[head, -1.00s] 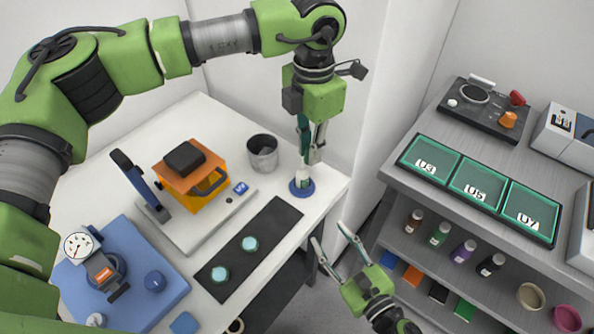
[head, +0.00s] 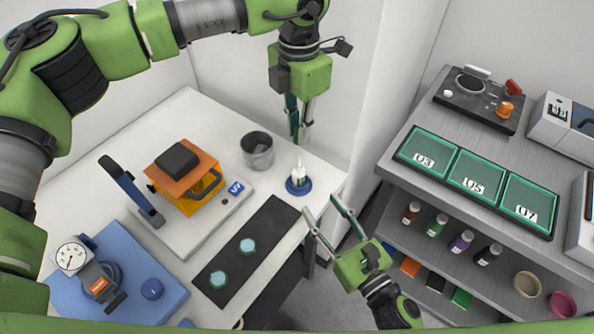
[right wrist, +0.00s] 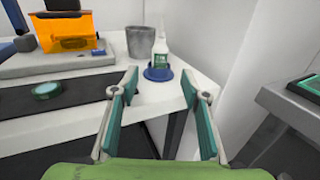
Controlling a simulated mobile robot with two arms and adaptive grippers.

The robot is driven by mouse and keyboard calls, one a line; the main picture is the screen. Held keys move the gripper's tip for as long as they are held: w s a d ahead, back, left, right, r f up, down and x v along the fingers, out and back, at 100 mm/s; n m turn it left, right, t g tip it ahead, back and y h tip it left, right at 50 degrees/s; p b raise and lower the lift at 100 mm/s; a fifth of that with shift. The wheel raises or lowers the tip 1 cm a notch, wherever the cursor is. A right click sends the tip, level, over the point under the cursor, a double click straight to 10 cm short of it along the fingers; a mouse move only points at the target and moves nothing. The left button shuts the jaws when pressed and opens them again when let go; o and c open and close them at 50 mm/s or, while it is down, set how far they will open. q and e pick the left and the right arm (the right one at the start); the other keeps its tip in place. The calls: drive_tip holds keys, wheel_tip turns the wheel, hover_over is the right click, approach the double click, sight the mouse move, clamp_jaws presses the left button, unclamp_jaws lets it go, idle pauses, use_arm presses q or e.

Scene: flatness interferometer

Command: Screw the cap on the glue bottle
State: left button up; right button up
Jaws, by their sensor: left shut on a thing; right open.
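The glue bottle (head: 299,177) stands upright in a round blue base (head: 299,188) near the right corner of the white table. Its pointed white nozzle is bare; the bottle also shows in the right wrist view (right wrist: 161,52). My left gripper (head: 300,138) is above and slightly behind the bottle, apart from it, pointing down. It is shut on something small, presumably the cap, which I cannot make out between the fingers. My right gripper (head: 322,207) is open and empty, in front of the table corner, below the bottle; its fingers also frame the right wrist view (right wrist: 158,88).
A grey cup (head: 258,152) stands left of the bottle. An orange device (head: 185,178) on a grey base is farther left. A black strip (head: 232,258) with two round teal-topped pieces lies in front. A shelf unit (head: 400,178) stands at the right, across a gap.

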sight(302, 179)
drive_tip(key=x, duration=1.2)
drive_tip(key=shift+s, duration=0.1)
drive_tip(key=shift+c, duration=0.4)
clamp_jaws()
